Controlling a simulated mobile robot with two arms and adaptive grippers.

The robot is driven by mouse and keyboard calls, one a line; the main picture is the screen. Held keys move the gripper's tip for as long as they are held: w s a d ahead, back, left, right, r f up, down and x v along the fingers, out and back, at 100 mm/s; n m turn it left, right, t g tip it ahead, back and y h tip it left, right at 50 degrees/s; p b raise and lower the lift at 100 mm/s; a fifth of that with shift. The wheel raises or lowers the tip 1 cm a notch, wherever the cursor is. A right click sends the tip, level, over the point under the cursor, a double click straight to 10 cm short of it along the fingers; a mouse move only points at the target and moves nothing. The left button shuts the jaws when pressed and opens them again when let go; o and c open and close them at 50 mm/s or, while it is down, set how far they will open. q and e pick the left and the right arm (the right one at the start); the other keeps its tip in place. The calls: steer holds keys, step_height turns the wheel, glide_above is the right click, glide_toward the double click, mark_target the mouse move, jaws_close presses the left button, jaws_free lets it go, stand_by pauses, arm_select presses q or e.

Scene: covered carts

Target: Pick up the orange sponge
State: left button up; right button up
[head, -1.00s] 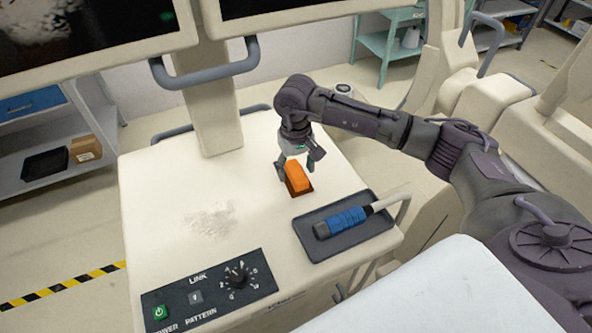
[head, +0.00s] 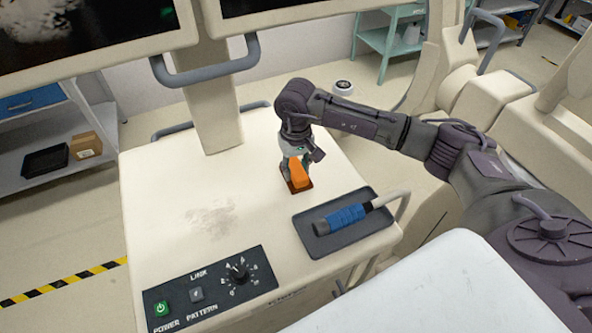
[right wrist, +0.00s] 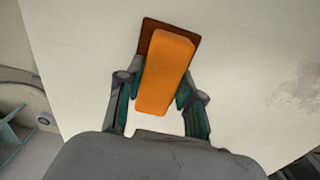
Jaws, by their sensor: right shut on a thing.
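The orange sponge (head: 298,171) is between the fingers of my right gripper (head: 298,162), over the white cart top. A dark brown patch (head: 302,187) shows below and beside it. In the right wrist view the sponge (right wrist: 166,72) lies lengthwise between the two fingers of my right gripper (right wrist: 158,98), which is shut on it. The brown patch (right wrist: 148,27) shows past the sponge's far end and sides. The sponge looks slightly raised off the patch. My left gripper is in no view.
A grey tray (head: 378,228) with a blue-gripped handheld tool (head: 346,217) lies to the right on the cart. A control panel (head: 210,290) is at the front edge. A pale powdery smudge (head: 212,216) marks the left middle. Monitors (head: 80,30) hang behind.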

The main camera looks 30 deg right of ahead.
mark_target(296, 167)
steer(key=shift+r+b, duration=0.3)
steer(key=shift+r, duration=0.1)
step_height(296, 167, up, 3)
steer(key=shift+w+f+b, duration=0.1)
steer(key=shift+f+b, duration=0.1)
steer(key=shift+b, duration=0.7)
steer(key=s+d+r+b, duration=0.2)
steer(key=s+r, duration=0.5)
steer(key=s, duration=0.4)
steer(key=shift+s+r+b, duration=0.3)
steer(key=shift+s+b, duration=0.05)
steer(key=shift+b, duration=0.55)
